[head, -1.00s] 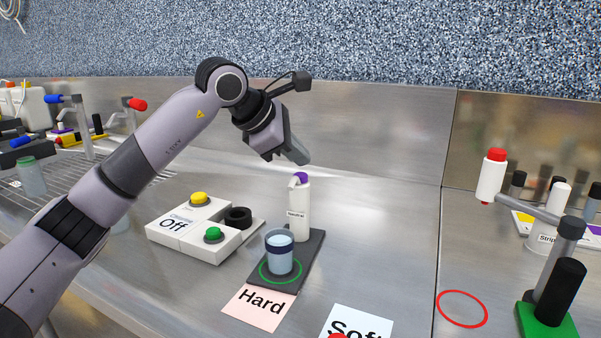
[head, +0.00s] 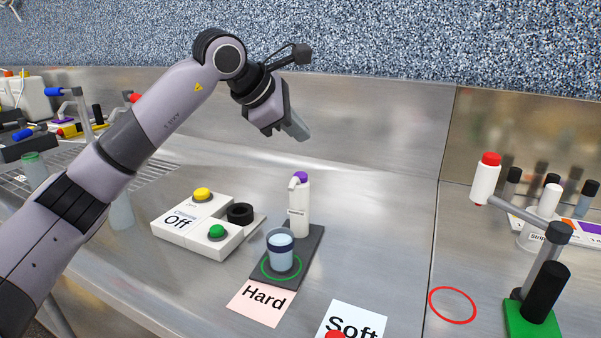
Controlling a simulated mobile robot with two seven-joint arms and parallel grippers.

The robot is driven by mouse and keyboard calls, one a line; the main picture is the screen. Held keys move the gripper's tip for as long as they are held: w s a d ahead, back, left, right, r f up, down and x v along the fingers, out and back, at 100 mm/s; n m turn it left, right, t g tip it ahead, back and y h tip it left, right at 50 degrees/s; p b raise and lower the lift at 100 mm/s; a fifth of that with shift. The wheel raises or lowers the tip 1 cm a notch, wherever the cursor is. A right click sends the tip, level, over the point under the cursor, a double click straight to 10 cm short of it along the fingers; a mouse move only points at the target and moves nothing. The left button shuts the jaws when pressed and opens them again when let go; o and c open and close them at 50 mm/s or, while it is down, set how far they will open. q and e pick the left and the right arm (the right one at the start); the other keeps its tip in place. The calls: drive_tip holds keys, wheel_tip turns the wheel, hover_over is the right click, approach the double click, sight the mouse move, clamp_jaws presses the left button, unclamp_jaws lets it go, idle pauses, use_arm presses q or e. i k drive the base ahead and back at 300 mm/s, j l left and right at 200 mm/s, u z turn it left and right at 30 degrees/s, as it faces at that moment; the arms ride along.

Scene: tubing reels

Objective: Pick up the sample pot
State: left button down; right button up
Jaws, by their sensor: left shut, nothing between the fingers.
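The sample pot (head: 280,250) is a clear cup with a dark blue band and pale blue liquid. It stands upright in the green ring on a dark grey mat (head: 305,258). My left gripper (head: 299,131) is shut and empty, raised above and behind the pot, near the top of a white bottle. The gripper is well apart from the pot. My right gripper is out of view.
A white bottle with a purple cap (head: 300,207) stands just behind the pot. Left of it is a white box with yellow and green buttons (head: 207,226). Cards reading Hard (head: 262,301) and Soft (head: 352,318) lie in front. A stand with a green base (head: 533,320) is at right.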

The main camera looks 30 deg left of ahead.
sight(280, 240)
drive_tip(key=k+j, duration=0.25)
drive_tip(key=k, duration=0.2)
drive_tip(key=k+j, duration=0.3)
drive_tip(key=k, duration=0.2)
